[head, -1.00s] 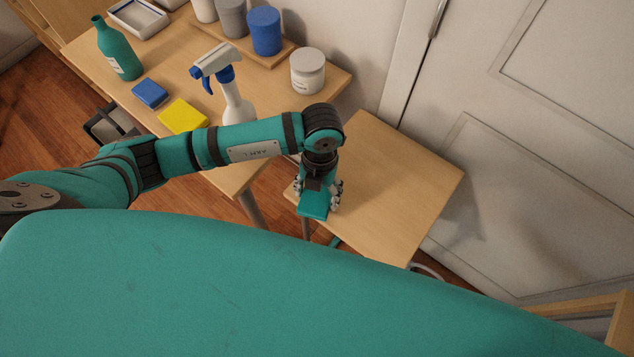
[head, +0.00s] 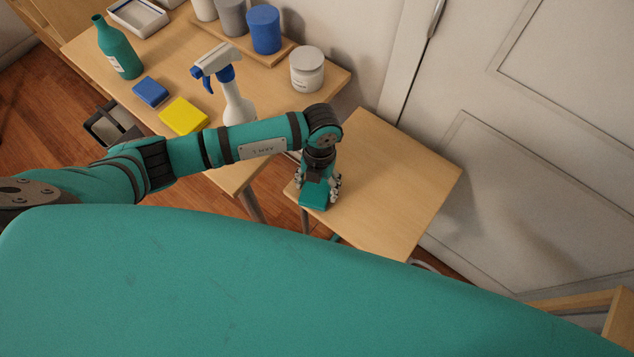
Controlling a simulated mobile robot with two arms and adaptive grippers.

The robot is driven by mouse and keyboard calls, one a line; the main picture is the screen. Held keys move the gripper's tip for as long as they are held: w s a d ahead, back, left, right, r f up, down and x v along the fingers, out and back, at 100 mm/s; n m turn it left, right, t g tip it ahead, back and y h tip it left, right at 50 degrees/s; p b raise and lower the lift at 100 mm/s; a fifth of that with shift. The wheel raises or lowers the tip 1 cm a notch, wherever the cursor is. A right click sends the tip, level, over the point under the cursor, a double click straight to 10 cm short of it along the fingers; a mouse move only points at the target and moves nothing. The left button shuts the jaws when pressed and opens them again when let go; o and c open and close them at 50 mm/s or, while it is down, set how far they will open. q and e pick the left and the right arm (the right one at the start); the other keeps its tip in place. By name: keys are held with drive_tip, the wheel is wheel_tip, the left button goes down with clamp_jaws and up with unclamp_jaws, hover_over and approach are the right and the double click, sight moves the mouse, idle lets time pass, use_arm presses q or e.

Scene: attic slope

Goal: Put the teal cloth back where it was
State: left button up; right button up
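The teal cloth (head: 313,200) is a small folded teal piece under my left gripper (head: 318,190), at the left front edge of the small wooden table (head: 400,190). The gripper points down, with its fingers on both sides of the cloth, and looks shut on it. The cloth is at or just above the tabletop; I cannot tell whether it touches. The gripper hides its back part. My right gripper is not in view.
The larger table (head: 270,95) at the upper left holds a yellow sponge (head: 183,116), a blue sponge (head: 150,92), a spray bottle (head: 236,100), a teal bottle (head: 119,50) and a white jar (head: 307,69). The small table's middle and right are clear. A door (head: 540,150) stands behind.

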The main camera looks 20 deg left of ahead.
use_arm(q)
drive_tip(key=o, duration=0.3)
drive_tip(key=shift+r, duration=0.1)
wheel_tip(320, 180, up, 12)
drive_tip(key=w+b, duration=0.1)
drive_tip(key=shift+w, duration=0.25)
idle(0.5)
